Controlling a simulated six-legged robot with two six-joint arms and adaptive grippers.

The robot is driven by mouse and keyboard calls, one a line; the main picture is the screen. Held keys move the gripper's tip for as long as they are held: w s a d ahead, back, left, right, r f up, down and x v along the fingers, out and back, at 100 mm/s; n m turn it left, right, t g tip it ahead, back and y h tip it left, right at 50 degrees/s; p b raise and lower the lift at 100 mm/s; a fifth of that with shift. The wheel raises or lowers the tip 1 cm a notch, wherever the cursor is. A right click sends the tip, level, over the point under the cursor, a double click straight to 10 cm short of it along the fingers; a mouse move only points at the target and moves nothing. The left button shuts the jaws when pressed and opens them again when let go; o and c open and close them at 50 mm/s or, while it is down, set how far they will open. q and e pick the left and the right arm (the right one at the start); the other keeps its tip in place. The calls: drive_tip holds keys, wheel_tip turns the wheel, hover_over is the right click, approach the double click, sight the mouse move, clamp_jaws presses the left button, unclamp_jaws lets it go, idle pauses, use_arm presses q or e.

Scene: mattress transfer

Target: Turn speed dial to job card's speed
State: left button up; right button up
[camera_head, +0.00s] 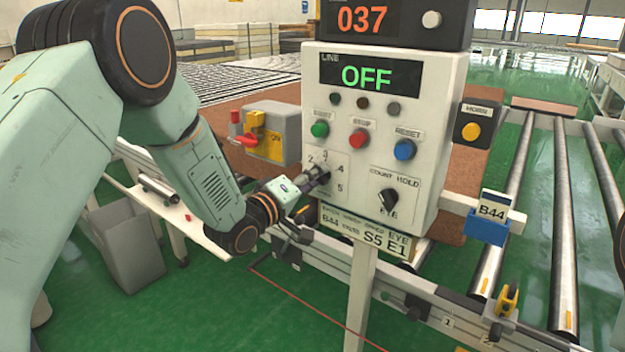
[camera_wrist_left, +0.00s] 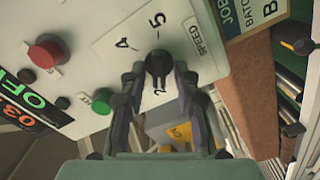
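The speed dial (camera_wrist_left: 158,65) is a dark knob on a white plate marked SPEED. In the head view the numbers 2, 3, 4 and 5 show around it. My left gripper (camera_wrist_left: 159,74) has its fingers on both sides of the dial, with small gaps visible; I cannot tell if they touch it. In the head view my left gripper (camera_head: 316,182) covers most of the dial. The dial's pointer setting is not clear. The job card (camera_head: 366,232) below the panel reads B44 and S5 E1. My right gripper is not in view.
The control panel (camera_head: 428,130) shows OFF, with green, red and blue buttons above the dial. A dark count hold knob (camera_head: 388,200) is to the right. A yellow horn button (camera_head: 471,131) and a blue B44 card holder (camera_head: 487,228) are further right, near rollers.

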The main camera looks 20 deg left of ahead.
use_arm(q)
drive_tip(key=shift+s+d, duration=0.1)
drive_tip(key=shift+s, duration=0.05)
drive_tip(key=shift+c, duration=1.3)
clamp_jaws()
